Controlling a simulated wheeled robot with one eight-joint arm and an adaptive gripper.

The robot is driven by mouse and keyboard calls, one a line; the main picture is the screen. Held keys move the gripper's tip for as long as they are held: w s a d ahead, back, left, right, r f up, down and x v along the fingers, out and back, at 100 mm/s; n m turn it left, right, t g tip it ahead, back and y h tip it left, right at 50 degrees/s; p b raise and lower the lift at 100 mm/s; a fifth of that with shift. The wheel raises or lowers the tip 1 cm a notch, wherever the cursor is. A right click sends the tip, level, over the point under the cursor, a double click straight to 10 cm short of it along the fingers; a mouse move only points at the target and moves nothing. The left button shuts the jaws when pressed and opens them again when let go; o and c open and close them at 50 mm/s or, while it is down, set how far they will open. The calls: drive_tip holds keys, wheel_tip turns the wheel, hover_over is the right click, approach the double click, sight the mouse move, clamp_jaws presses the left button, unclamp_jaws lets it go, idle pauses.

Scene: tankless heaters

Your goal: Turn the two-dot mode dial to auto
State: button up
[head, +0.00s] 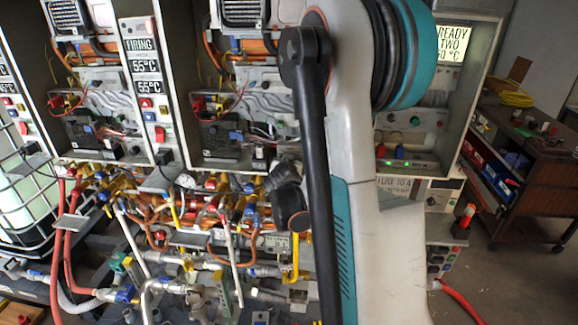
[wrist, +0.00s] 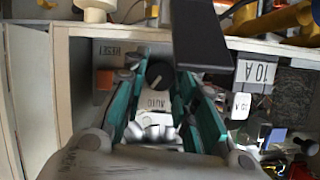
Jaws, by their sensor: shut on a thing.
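In the wrist view, a round black dial (wrist: 158,73) with a pale pointer line sits on a light panel. The line is slanted. A label reading AUTO (wrist: 154,103) is just below the dial in the picture. My gripper (wrist: 161,80), with teal fingers, has one finger on each side of the dial and is shut on it. I cannot make out the two dots that mark the dial. In the head view my arm covers the middle, and I cannot make out the gripper's fingertips or the dial there.
A dark bar hangs close over the right finger. The head view shows open heater cabinets, many pipes (head: 190,262) and a brown cart (head: 535,170).

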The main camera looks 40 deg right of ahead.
drive_tip(key=n+b, duration=0.1)
drive_tip(key=n+g+h+b, duration=0.1)
drive_tip(key=shift+w+a+f+n+g+b, duration=0.15)
drive_tip(key=shift+n+g+b, duration=0.15)
drive_tip(key=shift+n+b, duration=0.1)
drive_tip(key=shift+n+g+h+b, duration=0.4)
drive_tip(key=shift+n+h+b, duration=0.3)
drive_tip(key=shift+n+b, duration=0.25)
drive_tip(key=o, duration=0.8)
drive_tip(key=v, duration=1.2)
